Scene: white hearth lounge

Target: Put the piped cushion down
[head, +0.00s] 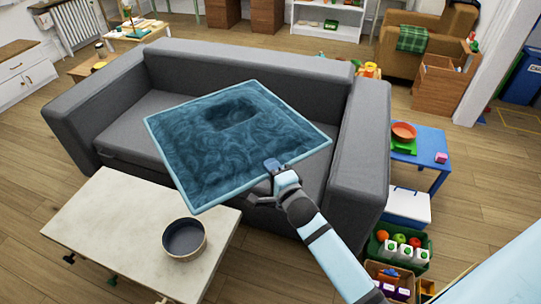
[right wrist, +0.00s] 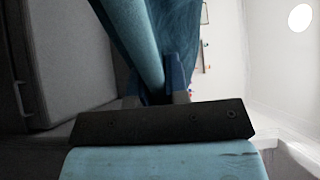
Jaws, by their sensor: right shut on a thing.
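The piped cushion (head: 230,150) is a large, flat, dark teal square with light blue piping along its edges. In the head view it is over the grey sofa (head: 300,75) and covers much of the seat; I cannot tell whether it touches the seat. The left gripper is not in view.
A pale low table (head: 100,215) with a dark round bowl (head: 184,239) stands in front of the sofa at left. A blue table (head: 425,147) with an orange bowl (head: 403,131) stands to the sofa's right. A green crate (head: 400,247) is near my right arm.

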